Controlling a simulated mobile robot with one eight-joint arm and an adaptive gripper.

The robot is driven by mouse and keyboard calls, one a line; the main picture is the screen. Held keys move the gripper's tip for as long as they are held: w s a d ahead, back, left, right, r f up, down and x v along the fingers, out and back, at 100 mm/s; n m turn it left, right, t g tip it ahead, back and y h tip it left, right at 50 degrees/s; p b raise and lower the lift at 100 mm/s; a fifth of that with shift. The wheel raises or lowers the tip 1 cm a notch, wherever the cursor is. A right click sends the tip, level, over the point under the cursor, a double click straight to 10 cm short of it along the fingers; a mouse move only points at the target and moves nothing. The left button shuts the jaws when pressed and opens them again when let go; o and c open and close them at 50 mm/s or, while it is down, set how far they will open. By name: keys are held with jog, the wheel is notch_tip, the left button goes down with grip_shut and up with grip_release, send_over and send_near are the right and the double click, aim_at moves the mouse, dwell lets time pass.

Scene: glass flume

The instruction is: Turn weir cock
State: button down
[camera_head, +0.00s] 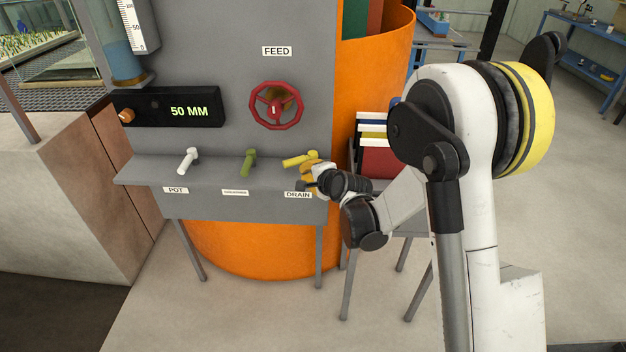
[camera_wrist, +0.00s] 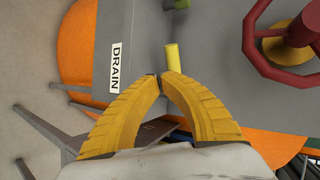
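Three cock levers stand on the grey panel's ledge: a white one (camera_head: 188,161) above the POT label, a green one (camera_head: 249,162) above a label too small to read, and a yellow one (camera_head: 300,159) above the DRAIN label. I cannot read which is the weir cock. The white and green levers point toward the front; the yellow one lies sideways, pointing left. My gripper (camera_head: 309,169) is at the yellow lever's right end. In the wrist view, its yellow fingertips (camera_wrist: 163,76) meet just beside the yellow lever (camera_wrist: 172,58); I cannot tell whether they touch it. The green lever's end (camera_wrist: 176,4) shows at the top edge.
A red handwheel (camera_head: 276,106) under the FEED label stands out from the panel above the levers. A display (camera_head: 190,111) reads 50 MM. A large orange tank (camera_head: 385,75) is behind the panel. A small stand with coloured boards (camera_head: 375,160) is close behind my arm.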

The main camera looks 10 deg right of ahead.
aim_at(294, 164)
jog(key=x, duration=0.2)
jog(key=r+b+x, duration=0.1)
jog(key=x, duration=0.2)
jog(key=shift+w, duration=0.2)
jog(key=shift+w+a+b, duration=0.3)
jog(key=shift+w+a, duration=0.25)
dwell(0.8)
jog(key=shift+w+a, duration=0.2)
jog(key=shift+w, duration=0.05)
jog(key=shift+w+a, duration=0.4)
jog(key=shift+w, duration=0.45)
